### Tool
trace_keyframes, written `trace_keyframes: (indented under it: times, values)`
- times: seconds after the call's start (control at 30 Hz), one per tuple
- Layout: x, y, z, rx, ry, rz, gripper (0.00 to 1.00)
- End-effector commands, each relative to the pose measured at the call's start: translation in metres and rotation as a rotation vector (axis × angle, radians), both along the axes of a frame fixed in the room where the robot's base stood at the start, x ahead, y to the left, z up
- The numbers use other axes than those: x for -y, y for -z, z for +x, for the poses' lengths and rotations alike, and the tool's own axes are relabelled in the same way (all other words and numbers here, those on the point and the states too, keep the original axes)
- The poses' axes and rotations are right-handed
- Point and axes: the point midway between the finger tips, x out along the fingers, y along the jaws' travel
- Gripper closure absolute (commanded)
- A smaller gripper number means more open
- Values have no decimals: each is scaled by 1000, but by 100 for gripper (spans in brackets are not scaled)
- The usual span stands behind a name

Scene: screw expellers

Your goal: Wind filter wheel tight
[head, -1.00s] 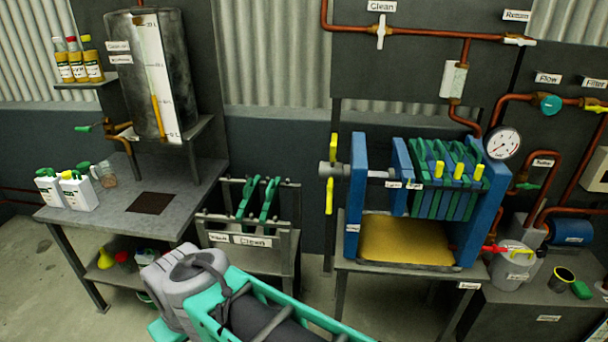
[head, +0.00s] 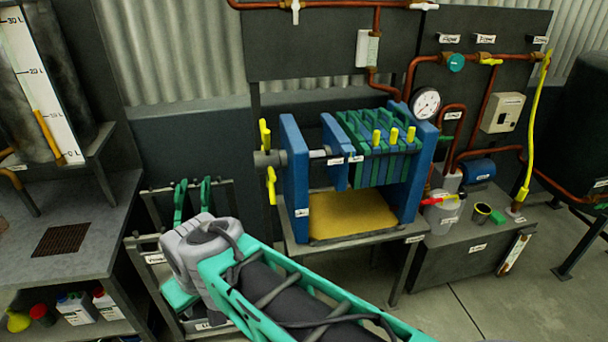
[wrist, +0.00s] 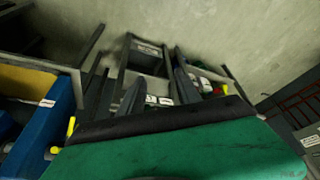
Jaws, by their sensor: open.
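The filter wheel (head: 265,158) is a grey hub with yellow handles, one up and one down, at the left end of the blue filter press (head: 295,180). A bare silver screw runs from the blue end frame to the blue pressing plate (head: 335,155). Green and blue filter plates (head: 378,150) stand packed to its right. My gripper is at the end of my teal and grey arm, low and left of the wheel and apart from it; its fingertips are hidden in the head view. In the wrist view a green, black-edged part of my gripper (wrist: 190,150) fills the bottom, with nothing seen held.
A dark rack (head: 150,225) with green-handled plates stands left of the press, partly behind my arm. A yellow tray (head: 350,215) lies under the plates. A grey table (head: 95,215) is at left. A gauge (head: 425,103) and copper pipes are at right. Floor is open at lower right.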

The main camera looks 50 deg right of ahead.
Motion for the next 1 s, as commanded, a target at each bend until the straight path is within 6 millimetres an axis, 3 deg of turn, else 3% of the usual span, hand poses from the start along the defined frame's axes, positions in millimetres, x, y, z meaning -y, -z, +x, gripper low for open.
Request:
trace_keyframes:
  times: [0.03,0.13,0.23,0.3,0.4,0.5,0.67,1.0]
  values:
    - [13,21,23,66,13,-4,60]
    - [66,41,92,301,54,-45,60]
    - [151,47,150,583,120,-148,60]
    - [216,42,168,763,177,-249,60]
    - [292,31,165,953,256,-395,60]
    - [335,19,153,1061,308,-498,60]
    - [356,8,155,1106,326,-542,60]
    - [386,7,207,1104,326,-539,60]
